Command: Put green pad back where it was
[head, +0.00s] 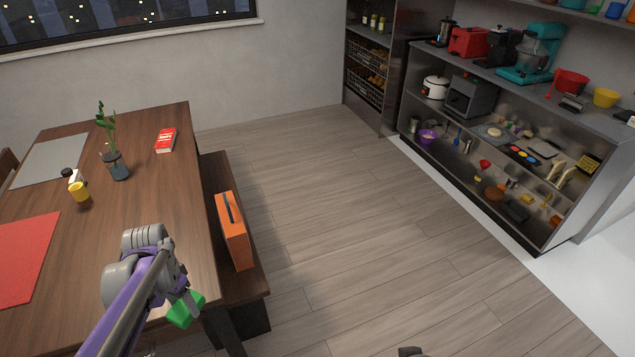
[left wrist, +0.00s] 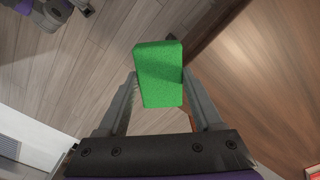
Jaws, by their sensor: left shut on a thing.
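The green pad (head: 181,314) is a small block in my left gripper (head: 188,299), in the lower left of the head view. In the left wrist view the green pad (left wrist: 158,75) sits between the two grey fingers of the left gripper (left wrist: 159,88), one on each side. The pad is held near the right edge of the wooden table (head: 160,215), with floor behind it in the wrist view.
A bench (head: 245,284) with an orange case (head: 233,232) stands along the table's right side. Shelves (head: 500,150) stand at right; the floor between is clear.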

